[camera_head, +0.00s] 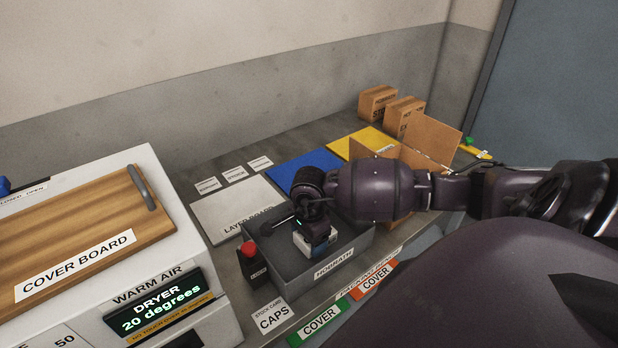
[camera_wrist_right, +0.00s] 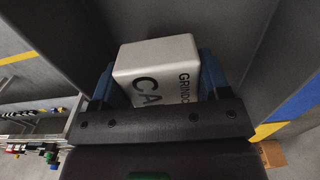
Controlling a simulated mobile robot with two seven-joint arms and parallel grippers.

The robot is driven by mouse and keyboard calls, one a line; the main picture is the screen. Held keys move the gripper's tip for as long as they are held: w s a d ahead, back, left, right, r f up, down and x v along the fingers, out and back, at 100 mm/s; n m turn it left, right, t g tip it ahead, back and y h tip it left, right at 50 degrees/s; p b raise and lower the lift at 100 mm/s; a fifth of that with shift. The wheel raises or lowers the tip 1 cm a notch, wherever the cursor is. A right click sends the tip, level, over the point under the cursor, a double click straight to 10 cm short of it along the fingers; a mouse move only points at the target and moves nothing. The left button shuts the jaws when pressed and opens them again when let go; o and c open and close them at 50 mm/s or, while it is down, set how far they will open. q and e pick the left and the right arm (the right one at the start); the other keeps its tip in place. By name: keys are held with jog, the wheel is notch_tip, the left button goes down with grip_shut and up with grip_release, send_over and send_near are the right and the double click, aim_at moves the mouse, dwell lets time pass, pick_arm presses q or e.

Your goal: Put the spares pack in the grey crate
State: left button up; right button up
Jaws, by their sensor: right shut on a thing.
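The grey crate (camera_head: 291,279) stands near the front of the bench, with a white label on its front wall. My right gripper (camera_head: 316,238) reaches down into the crate from above and is shut on a white pack (camera_head: 313,246). In the right wrist view the blue fingers (camera_wrist_right: 158,82) hold the white pack (camera_wrist_right: 160,60) from both sides. Black print starting "CA" and "GRIND" shows on it. Grey crate walls (camera_wrist_right: 255,30) rise around it. I cannot tell whether the pack touches the crate floor. My left gripper is not in view.
A dryer with a wooden cover board (camera_head: 85,230) stands left. A red-topped button box (camera_head: 249,255) is close to the crate's left side. A pale layer board (camera_head: 225,208), blue mat (camera_head: 300,168), yellow mat (camera_head: 362,142) and cartons (camera_head: 378,103) lie behind.

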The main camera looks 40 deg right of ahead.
notch_tip(320, 180, down, 4)
jog(key=shift+r, duration=0.1)
jog(key=shift+f, duration=0.2)
jog(key=o, duration=1)
jog(key=shift+r, duration=0.1)
notch_tip(320, 180, up, 11)
jog(key=shift+r+b, duration=0.2)
jog(key=shift+b, duration=0.3)
jog(key=shift+r, duration=0.35)
